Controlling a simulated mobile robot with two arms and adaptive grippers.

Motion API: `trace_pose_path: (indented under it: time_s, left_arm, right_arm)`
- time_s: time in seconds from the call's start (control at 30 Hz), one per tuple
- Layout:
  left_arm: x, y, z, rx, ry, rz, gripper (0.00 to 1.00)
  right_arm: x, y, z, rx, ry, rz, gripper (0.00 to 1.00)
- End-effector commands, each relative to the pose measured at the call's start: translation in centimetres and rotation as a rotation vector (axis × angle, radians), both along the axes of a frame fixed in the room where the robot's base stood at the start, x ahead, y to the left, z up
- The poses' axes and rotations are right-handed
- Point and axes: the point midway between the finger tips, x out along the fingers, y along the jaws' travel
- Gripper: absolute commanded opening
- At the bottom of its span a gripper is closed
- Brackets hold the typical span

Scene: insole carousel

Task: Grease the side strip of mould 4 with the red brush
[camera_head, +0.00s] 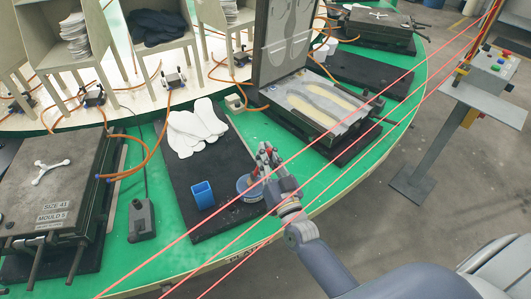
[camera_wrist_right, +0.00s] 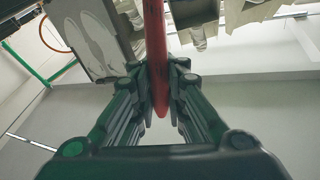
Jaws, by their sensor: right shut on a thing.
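My right gripper (camera_head: 267,158) is above the black mat (camera_head: 230,165) in front of the open mould, shut on the red brush. In the right wrist view the red brush handle (camera_wrist_right: 156,65) runs between the two fingers (camera_wrist_right: 160,95); its bristles cannot be made out. The open mould (camera_head: 318,105) lies beyond and right of the gripper, apart from it. Its lid (camera_head: 283,45) stands upright and its cavities show pale yellow and grey. I cannot read a number on it. A round blue tin (camera_head: 248,191) sits just below and left of the gripper. My left gripper is not in view.
Thin red lines cross the front table edge. A control stand (camera_head: 487,85) is at right.

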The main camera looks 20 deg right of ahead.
Motion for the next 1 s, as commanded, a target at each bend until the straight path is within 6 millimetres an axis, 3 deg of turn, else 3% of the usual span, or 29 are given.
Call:
trace_pose_path:
  time_s: [0.73, 1.0]
  left_arm:
    - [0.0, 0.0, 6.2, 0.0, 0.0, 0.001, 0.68]
    - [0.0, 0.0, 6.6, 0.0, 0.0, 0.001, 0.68]
  right_arm:
    - [0.0, 0.0, 6.5, 0.001, -0.004, -0.002, 0.0]
    - [0.0, 0.0, 6.9, 0.001, -0.004, -0.002, 0.0]
